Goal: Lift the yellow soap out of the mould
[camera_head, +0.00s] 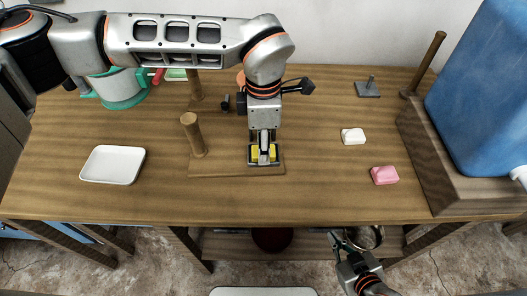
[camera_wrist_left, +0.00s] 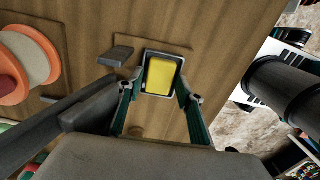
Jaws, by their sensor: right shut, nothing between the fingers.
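The yellow soap (camera_head: 273,152) lies in a small dark grey mould (camera_head: 270,163) on a wooden board near the middle of the table. My left gripper (camera_head: 264,158) points down over it and hides part of the soap. In the left wrist view the yellow soap (camera_wrist_left: 162,77) sits inside the mould's rim (camera_wrist_left: 148,54). The fingers of my left gripper (camera_wrist_left: 162,92) are open, one on each side; whether they touch the mould is unclear. My right gripper (camera_head: 340,240) is shut and empty, low in front of the table.
A wooden post (camera_head: 194,136) stands on the board (camera_head: 215,172) left of the mould. A white tray (camera_head: 112,165) lies further left. A white soap (camera_head: 353,137) and a pink soap (camera_head: 384,175) lie to the right. A blue container (camera_head: 485,90) stands at the far right.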

